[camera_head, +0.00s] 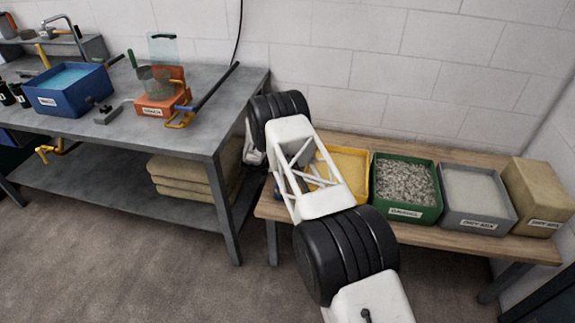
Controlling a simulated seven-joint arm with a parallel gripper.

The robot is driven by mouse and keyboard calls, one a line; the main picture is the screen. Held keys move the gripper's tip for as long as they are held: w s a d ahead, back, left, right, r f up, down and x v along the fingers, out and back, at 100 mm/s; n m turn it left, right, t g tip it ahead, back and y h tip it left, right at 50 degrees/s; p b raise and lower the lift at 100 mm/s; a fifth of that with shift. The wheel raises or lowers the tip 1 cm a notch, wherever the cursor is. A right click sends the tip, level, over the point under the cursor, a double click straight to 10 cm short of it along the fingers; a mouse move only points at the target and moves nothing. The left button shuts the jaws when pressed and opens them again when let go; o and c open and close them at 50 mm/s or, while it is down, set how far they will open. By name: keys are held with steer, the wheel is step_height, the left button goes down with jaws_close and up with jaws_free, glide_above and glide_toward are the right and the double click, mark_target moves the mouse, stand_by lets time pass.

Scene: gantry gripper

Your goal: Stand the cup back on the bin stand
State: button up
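The bin stand is a low wooden bench (409,232) against the wall at the right, with a row of bins on it. I cannot make out the cup with certainty; my arm covers the left part of the stand, and a cup there would be hidden. A small white and grey piece near the end of my arm (254,151) shows at the left edge of the arm, by the stand's left end. My gripper's fingers are hidden behind my arm, so their opening and any hold do not show.
On the stand are a yellow bin (349,158), partly covered, a green gravel bin (408,213), a grey bin (482,225) and a tan sack (540,195). Left is a grey metal table (190,150) with a blue bin (68,98) and an orange holder (157,108). Folded sacks (180,178) lie underneath.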

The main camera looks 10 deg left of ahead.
steer(key=shift+f, duration=0.15)
steer(key=o, duration=0.9)
steer(key=shift+v, duration=2)
